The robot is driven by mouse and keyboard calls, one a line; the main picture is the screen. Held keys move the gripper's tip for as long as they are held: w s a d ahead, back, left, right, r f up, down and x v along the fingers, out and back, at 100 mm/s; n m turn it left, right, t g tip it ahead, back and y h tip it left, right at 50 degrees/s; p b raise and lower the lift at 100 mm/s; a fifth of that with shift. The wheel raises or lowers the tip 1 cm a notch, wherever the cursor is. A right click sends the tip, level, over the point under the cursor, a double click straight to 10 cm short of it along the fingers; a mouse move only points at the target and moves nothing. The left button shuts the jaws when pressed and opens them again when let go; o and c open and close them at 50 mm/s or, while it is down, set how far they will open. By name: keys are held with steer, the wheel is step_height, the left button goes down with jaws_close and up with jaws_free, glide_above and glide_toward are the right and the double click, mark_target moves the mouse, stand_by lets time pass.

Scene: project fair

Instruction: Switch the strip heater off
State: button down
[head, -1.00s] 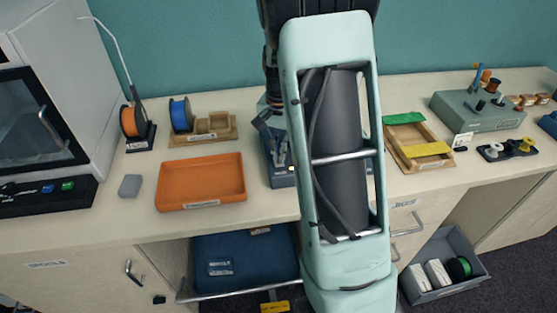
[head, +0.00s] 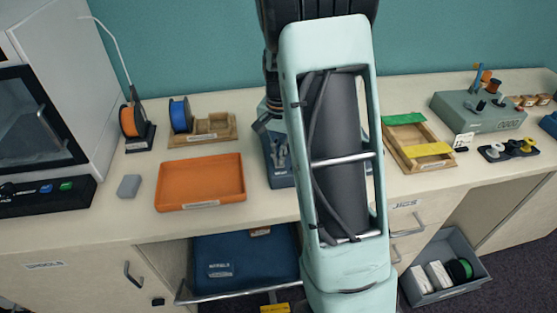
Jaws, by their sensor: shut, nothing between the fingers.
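A blue-grey bench unit (head: 279,166) stands in the middle of the bench, right of the orange tray. It may be the strip heater, but my arm covers its right part, and I cannot read a label or see its switch position. My gripper (head: 262,124) shows only in part, at the left edge of my pale green arm link, just above and behind this unit. It is shut with nothing in it. Its fingertips are mostly hidden, and I cannot tell whether they touch the unit.
An orange tray (head: 201,184), a small grey block (head: 129,186) and a wooden holder (head: 212,128) lie left of the unit. A wooden jig frame (head: 417,143) and a grey-green machine (head: 478,113) stand right. Below, a blue drawer (head: 245,262) is pulled out.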

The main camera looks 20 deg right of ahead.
steer(key=shift+r+p, duration=2.55)
steer(key=shift+r, duration=0.9)
